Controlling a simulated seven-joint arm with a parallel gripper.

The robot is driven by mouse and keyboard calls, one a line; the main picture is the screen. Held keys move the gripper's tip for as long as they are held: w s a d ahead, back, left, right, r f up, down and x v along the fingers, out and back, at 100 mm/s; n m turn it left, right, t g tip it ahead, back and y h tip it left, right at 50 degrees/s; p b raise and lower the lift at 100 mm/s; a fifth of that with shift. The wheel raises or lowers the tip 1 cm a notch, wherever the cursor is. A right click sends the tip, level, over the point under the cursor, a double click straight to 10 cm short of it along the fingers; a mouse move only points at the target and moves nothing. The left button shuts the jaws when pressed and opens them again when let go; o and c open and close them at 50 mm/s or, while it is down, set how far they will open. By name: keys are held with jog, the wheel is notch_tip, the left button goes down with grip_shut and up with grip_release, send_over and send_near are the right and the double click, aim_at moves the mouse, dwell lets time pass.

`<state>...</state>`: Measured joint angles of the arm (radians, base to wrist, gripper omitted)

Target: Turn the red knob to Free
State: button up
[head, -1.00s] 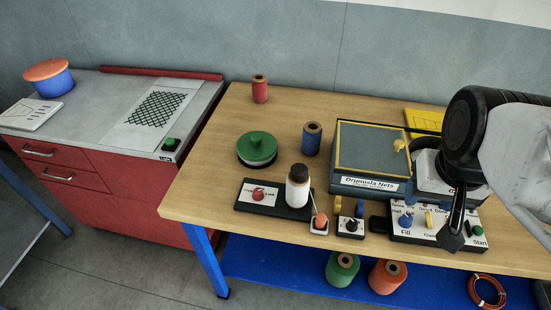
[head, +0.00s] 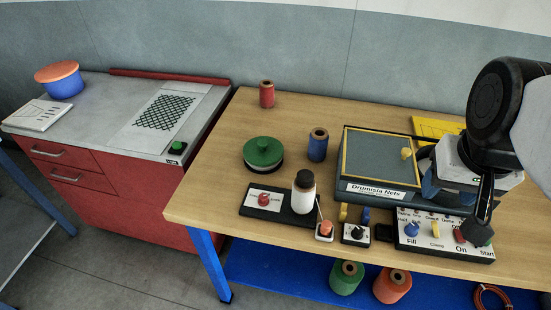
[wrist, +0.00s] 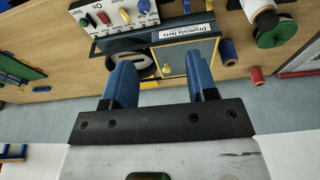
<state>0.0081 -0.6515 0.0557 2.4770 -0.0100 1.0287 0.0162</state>
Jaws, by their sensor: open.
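The red knob (head: 264,199) sits on the black plate (head: 283,212) with a white label, left of the white bottle (head: 304,194). The label's small lettering is not readable. My gripper (head: 448,197) is open and empty, well to the right of the knob, above the table by the box's right edge. Its blue fingers are parted in the wrist view (wrist: 155,80). The knob does not show in the wrist view.
The Drumisla Nets box (head: 375,162) and the white bottle stand between my gripper and the knob. The switch panel (head: 440,246) lies just in front of my gripper. A green-lidded pot (head: 263,152) and blue spool (head: 318,145) stand behind the plate.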

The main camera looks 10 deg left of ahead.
jog(key=w+a+r+m, duration=0.2)
jog(key=w+a, duration=0.4)
jog(key=a, duration=0.1)
jog(key=m+g, duration=0.3)
jog(key=m, duration=0.1)
send_over(263, 196)
notch_tip(263, 196, down, 22)
jog(key=shift+w+a+r, duration=0.1)
jog(key=shift+r, duration=0.15)
jog(key=shift+f, duration=0.15)
jog(key=shift+f, duration=3.75)
jog(key=c, duration=0.9)
